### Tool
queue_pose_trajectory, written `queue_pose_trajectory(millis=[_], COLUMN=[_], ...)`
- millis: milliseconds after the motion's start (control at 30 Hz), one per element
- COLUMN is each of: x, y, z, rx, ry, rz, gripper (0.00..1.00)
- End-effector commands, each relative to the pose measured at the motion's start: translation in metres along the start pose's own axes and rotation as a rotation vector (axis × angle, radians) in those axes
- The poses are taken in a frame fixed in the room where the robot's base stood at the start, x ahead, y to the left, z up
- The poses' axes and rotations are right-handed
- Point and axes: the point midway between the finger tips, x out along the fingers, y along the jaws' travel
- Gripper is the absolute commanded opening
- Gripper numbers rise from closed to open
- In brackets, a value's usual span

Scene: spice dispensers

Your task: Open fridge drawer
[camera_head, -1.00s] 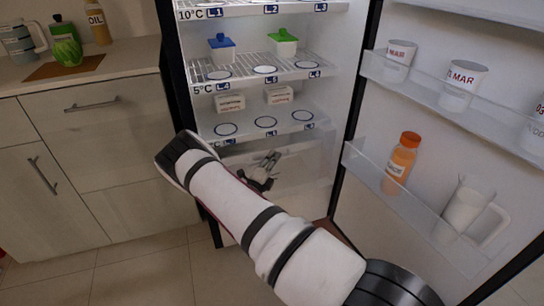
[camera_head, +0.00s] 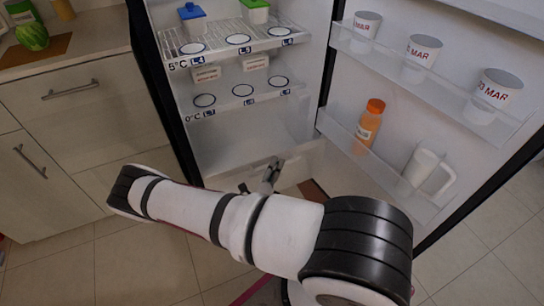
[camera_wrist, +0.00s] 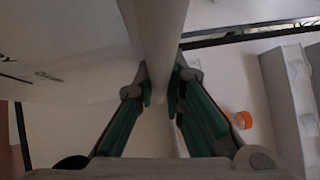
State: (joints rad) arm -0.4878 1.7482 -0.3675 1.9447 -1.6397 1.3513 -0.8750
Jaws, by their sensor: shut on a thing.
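The fridge drawer (camera_head: 222,178) is the pale bin at the bottom of the open fridge, below the lowest shelf. It appears partly pulled out, with its upper rim standing forward of the shelves. My gripper (camera_head: 270,172) is at the drawer's front rim in the head view; my arm hides much of the drawer's lower front. In the wrist view, my gripper's two fingers (camera_wrist: 160,88) are closed on either side of the white drawer edge (camera_wrist: 158,45), which runs up between them.
The fridge door (camera_head: 400,110) stands open at the right, its bins holding white cups (camera_head: 422,50), an orange bottle (camera_head: 370,122) and a white jug (camera_head: 425,170). Shelves (camera_head: 240,45) above the drawer hold containers. Cabinets (camera_head: 75,120) stand at the left. Tiled floor is clear in front.

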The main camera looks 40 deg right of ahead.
Motion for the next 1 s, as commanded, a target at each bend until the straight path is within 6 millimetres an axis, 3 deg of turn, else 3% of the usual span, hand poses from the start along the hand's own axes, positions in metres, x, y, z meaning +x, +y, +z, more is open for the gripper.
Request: queue_pose_trajectory(millis=[367,400,500,833,1000], x=[-0.003,-0.003,-0.003,-0.004,-0.023], y=[0.001,0.001,0.001,0.000,0.001], z=[-0.001,-0.001,-0.001,-0.001,-0.001], rx=[0.003,0.003,0.002,0.001,0.001], ry=[-0.002,-0.002,-0.001,-0.001,-0.004], rz=[0.003,0.003,0.003,0.002,0.003], gripper=[0.00,0.13,0.31,0.31,0.31])
